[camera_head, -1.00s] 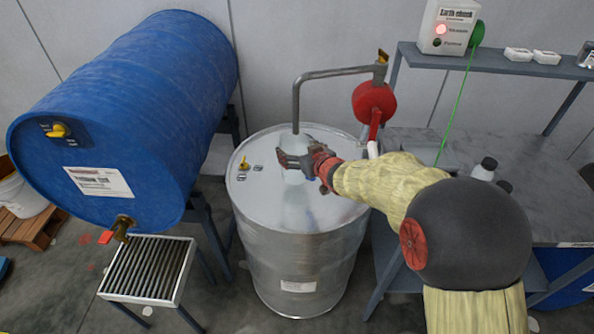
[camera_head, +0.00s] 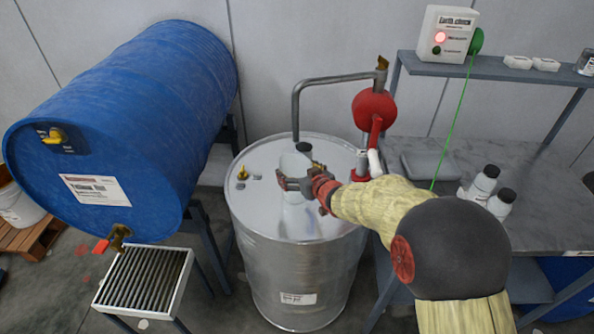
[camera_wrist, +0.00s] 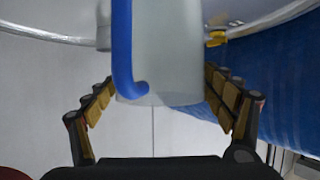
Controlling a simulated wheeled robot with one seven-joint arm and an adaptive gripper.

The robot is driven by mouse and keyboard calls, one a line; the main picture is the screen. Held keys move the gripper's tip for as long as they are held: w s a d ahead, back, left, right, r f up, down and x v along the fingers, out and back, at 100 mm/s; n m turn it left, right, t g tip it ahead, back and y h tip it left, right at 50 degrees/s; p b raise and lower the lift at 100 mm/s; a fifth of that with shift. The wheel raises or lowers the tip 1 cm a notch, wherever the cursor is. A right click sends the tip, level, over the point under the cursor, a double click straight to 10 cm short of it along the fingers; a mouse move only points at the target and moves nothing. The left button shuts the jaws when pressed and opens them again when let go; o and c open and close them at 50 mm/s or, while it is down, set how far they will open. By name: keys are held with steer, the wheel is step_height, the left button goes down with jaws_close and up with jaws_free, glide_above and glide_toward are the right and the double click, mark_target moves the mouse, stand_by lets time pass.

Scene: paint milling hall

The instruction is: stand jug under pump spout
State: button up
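The jug (camera_head: 297,166) is pale and translucent, with a dark top. In the head view it is upright over the metal drum's lid, its top close below the downturned pump spout (camera_head: 295,118). My gripper (camera_head: 296,183) has its fingers around the jug's lower body and looks shut on it.
The pump's red body (camera_head: 368,110) stands right of the jug on the metal drum (camera_head: 290,270). A blue drum (camera_head: 130,120) lies at the left above a grated stand (camera_head: 145,280). A bench (camera_head: 540,215) with white bottles (camera_head: 484,182) is at the right. A green cable (camera_head: 455,125) hangs there.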

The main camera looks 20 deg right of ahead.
steer(key=shift+o, duration=1.3)
steer(key=shift+r, duration=0.2)
steer(key=s+d+r+m+g+h+p, duration=0.1)
steer(key=s+d+r+h+p, duration=0.15)
steer(key=s+r, duration=0.65)
steer(key=s+d+r+m+g+h+p, duration=0.15)
steer(key=s+d+r, duration=0.25)
steer(key=s+r, duration=0.5)
steer(key=s+a+g, duration=0.2)
steer(key=s+a, duration=0.1)
steer(key=s, duration=0.8)
steer(key=s+a+g+y, duration=0.1)
steer(key=s+a+g, duration=0.2)
steer(key=s, duration=0.8)
steer(key=shift+a+f, duration=0.15)
steer(key=shift+a, duration=0.4)
